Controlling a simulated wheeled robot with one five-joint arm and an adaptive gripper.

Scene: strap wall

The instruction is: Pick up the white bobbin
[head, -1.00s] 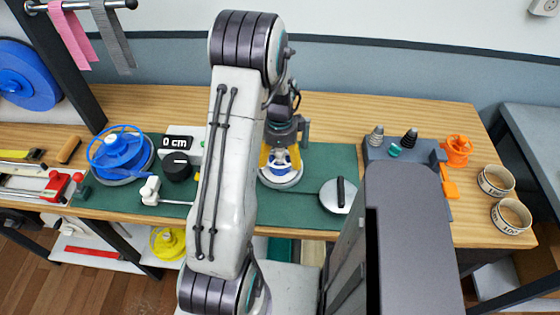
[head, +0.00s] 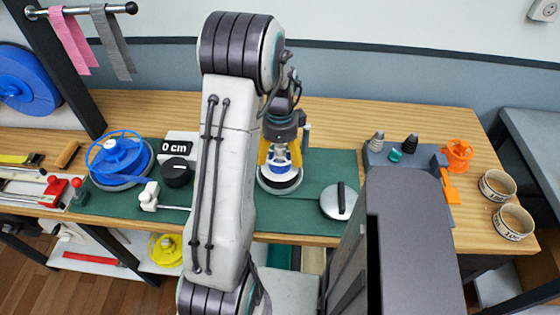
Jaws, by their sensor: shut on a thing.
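The white bobbin (head: 282,171) is at the middle of the green mat, with blue showing at its centre. My gripper (head: 281,161) points down over it, with a yellow finger on each side, shut on the bobbin. The bobbin is above a round, pale-rimmed base (head: 280,190) with a dark top. I cannot tell for sure whether it is clear of that base. My arm hides part of the mat to the left.
A blue reel (head: 120,157) on a stand, a 0 cm display (head: 175,147) and a black knob (head: 177,171) are to the left. A round metal lid (head: 339,201) is to the right, then a grey holder (head: 400,160), an orange reel (head: 457,155) and two tape rolls (head: 497,186).

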